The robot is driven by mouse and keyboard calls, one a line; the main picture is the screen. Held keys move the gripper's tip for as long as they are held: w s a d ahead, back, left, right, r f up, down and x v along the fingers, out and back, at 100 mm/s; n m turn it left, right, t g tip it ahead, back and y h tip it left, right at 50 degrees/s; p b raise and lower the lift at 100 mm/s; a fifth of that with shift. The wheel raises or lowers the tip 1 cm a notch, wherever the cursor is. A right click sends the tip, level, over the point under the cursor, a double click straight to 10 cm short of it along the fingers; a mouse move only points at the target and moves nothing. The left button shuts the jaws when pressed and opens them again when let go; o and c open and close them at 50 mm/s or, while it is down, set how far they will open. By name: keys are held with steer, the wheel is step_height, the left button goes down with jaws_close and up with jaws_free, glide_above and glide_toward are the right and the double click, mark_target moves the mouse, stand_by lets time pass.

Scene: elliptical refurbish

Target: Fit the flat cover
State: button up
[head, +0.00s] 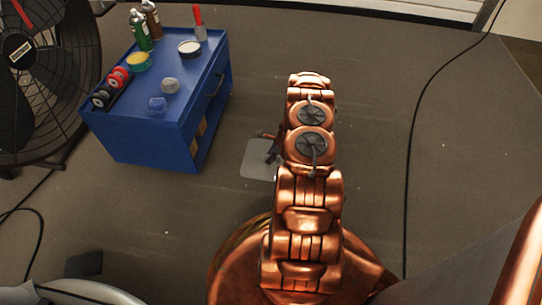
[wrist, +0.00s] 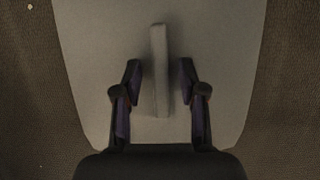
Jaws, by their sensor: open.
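The flat cover (head: 258,163) is a light grey plate with rounded corners lying on the floor, partly hidden behind my arm in the head view. In the wrist view the cover (wrist: 90,50) fills most of the picture. A narrow upright grey rib (wrist: 159,60) stands along its middle. My gripper (wrist: 159,68) is open, with one finger on each side of the rib and a visible gap on both sides. The rib's far end reaches beyond the fingertips. In the head view my gripper (head: 270,146) is small and dark over the cover.
A blue cart (head: 150,140) with bottles, tins, tape rolls and a red-handled tool stands left of the cover. A large black fan (head: 40,75) is at far left. A black cable (head: 412,160) runs along the floor at right. A pale curved frame (head: 80,288) is at bottom left.

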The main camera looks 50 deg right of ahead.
steer(key=shift+r, duration=0.1)
steer(key=p+v, duration=0.5)
steer(key=v, duration=0.7)
steer(key=w+a+r+n+y, duration=0.1)
steer(key=w+a+r+n, duration=0.25)
steer(key=a+r, duration=0.4)
steer(key=w+a+r+n+y, duration=0.1)
steer(key=w+a+r+n, duration=0.25)
steer(key=a+r, duration=0.35)
steer(key=s+a+r+n+g, duration=0.35)
steer(key=a+r+n, duration=0.35)
steer(key=a+r, duration=0.7)
steer(key=s+a+r+n+g+h, duration=0.1)
steer(key=s+a+r+n+g, duration=0.1)
steer(key=s+a+r+n, duration=0.9)
steer(key=s+r+n+g+h, duration=0.1)
steer(key=s+r+n, duration=0.1)
steer(key=s, duration=0.7)
steer(key=s+r+n+h, duration=0.2)
steer(key=s, duration=0.8)
steer(key=shift+s+a+g+h, duration=0.25)
steer(key=shift+a+g+h, duration=0.1)
steer(key=shift+a, duration=0.15)
steer(key=shift+r, duration=0.2)
